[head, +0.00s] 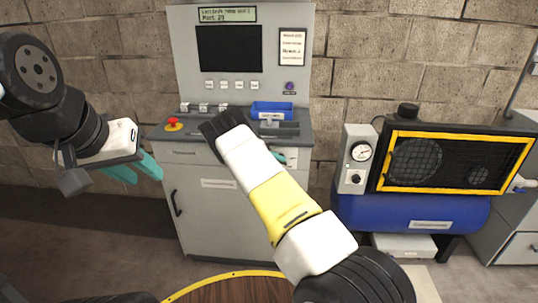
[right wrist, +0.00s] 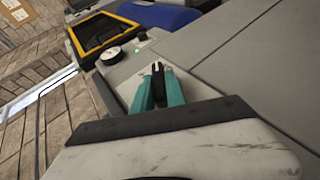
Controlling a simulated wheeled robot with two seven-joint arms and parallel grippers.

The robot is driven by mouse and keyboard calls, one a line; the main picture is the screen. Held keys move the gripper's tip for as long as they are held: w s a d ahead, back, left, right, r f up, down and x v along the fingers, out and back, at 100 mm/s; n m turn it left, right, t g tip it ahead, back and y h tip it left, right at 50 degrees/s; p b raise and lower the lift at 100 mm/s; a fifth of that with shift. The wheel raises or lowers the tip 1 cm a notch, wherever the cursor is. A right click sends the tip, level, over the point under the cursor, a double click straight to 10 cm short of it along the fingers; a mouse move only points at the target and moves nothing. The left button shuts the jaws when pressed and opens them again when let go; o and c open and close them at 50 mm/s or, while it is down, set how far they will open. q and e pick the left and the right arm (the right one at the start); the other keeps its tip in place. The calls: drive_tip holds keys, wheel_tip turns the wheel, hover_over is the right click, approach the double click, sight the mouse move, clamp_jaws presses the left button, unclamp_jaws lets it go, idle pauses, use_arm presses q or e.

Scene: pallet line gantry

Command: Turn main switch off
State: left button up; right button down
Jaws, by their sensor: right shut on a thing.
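The grey control cabinet (head: 215,205) stands in the middle of the head view, with a light panel (head: 292,155) at the upper right of its front. My right gripper (head: 280,157) is at this panel, mostly hidden behind my own right arm. In the right wrist view its teal fingers (right wrist: 158,88) are shut on a small black part (right wrist: 158,70), apparently the main switch handle. The fingers hide much of it, so I cannot tell its turn position. My left gripper (head: 137,168) hangs left of the cabinet with its teal fingers apart, empty.
A red emergency button (head: 174,124) and a blue tray (head: 271,109) are on the cabinet's ledge, below a dark screen (head: 229,48). A blue compressor (head: 425,212) with a yellow-framed grille and a gauge (head: 361,151) stands close on the right. A round wooden top (head: 225,290) is in front.

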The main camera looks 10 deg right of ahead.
drive_tip(key=h, duration=0.2)
drive_tip(key=n+h, duration=0.1)
drive_tip(key=h, duration=0.1)
drive_tip(key=n+h, duration=0.1)
drive_tip(key=h, duration=0.1)
drive_tip(key=shift+a+f, duration=0.1)
drive_tip(key=shift+f, duration=0.2)
idle(0.4)
drive_tip(key=c, duration=1.4)
unclamp_jaws()
drive_tip(key=shift+o, duration=0.2)
